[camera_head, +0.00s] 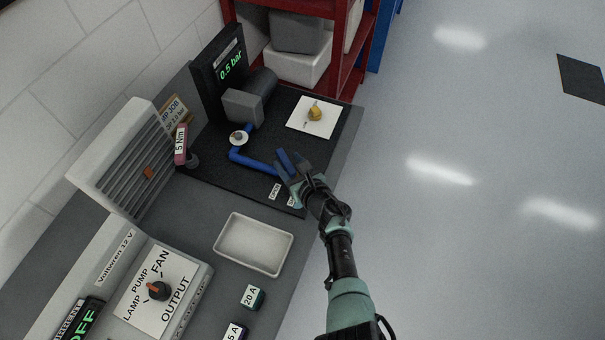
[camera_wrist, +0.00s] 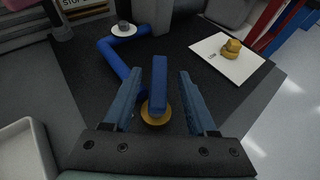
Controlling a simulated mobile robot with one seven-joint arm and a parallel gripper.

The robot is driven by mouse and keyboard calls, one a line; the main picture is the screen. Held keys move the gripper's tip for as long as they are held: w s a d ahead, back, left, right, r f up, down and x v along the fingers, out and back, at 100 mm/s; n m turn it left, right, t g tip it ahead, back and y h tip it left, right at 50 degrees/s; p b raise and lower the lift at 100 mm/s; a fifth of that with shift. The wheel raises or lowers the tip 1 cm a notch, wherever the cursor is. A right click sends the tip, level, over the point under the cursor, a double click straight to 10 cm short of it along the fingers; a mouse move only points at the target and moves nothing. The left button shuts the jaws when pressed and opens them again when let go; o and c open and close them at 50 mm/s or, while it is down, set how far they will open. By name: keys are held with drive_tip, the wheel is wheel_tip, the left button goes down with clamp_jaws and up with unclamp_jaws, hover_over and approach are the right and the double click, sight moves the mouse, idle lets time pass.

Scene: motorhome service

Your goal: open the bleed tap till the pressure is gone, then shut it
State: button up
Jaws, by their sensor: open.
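The bleed tap has a blue lever (camera_wrist: 159,82) over a round brass body (camera_wrist: 155,114), at the end of a blue pipe (camera_head: 252,162) on the black mat. My gripper (camera_head: 286,164) is over the tap in the head view and hides most of it. In the wrist view my gripper (camera_wrist: 160,85) is open, with one finger on each side of the lever; I cannot tell whether either touches it. The pressure display (camera_head: 230,66) reads 0.5 bar in green. A label reading OPEN (camera_head: 274,191) lies beside the tap; a second label is partly hidden by my gripper.
A brass part lies on a white card (camera_head: 327,128) at the mat's back right. A pale tray (camera_head: 222,246), a pink 5 Nm tool (camera_head: 181,146) and a selector panel (camera_head: 137,304) are nearby. A red shelf (camera_head: 351,40) stands behind.

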drive_tip(key=p+v, duration=0.7)
drive_tip(key=v, duration=0.4)
drive_tip(key=shift+r, duration=0.15)
